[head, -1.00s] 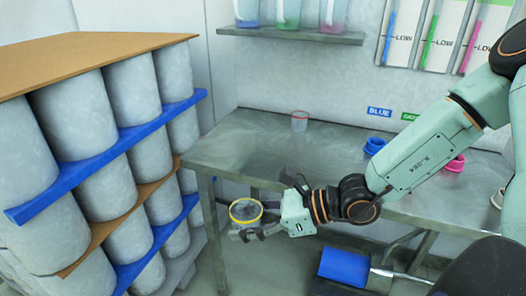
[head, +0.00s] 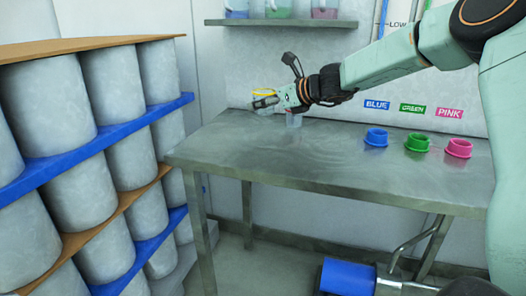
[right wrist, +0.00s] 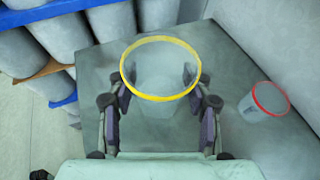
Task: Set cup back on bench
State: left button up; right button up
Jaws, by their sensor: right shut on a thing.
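My right gripper (head: 268,102) is shut on a clear cup with a yellow rim (head: 263,92), over the back left part of the metal bench (head: 330,160). In the right wrist view the yellow-rimmed cup (right wrist: 160,95) is upright between the two fingers (right wrist: 160,82), with the bench (right wrist: 255,145) below. I cannot tell whether its base touches the bench. A clear cup with a red rim (right wrist: 265,102) stands to the right of it; in the head view it (head: 293,120) is partly hidden by the gripper. My left gripper is not in view.
A shelf (head: 290,22) with containers hangs above. Stacked grey drums (head: 110,85) stand at the left. The bench's front middle is clear.

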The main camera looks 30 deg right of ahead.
jog(key=shift+f+b, duration=0.35)
jog(key=shift+f, duration=0.15)
jog(key=b, duration=0.3)
send_over(264, 145)
notch_tip(264, 145, down, 5)
jog(key=shift+s+f, duration=0.1)
jog(key=shift+a+f, duration=0.1)
jog(key=shift+f, duration=0.05)
jog(key=shift+s+f+b, duration=0.15)
jog(key=shift+f+b, duration=0.15)
jog(key=shift+b, duration=0.05)
notch_tip(264, 145, down, 3)
jog(key=shift+f+b, duration=0.1)
jog(key=shift+b, duration=0.8)
jog(key=shift+r, duration=0.2)
jog(key=shift+f, duration=0.1)
jog(key=o, duration=1.1)
jog(key=shift+o, duration=0.3)
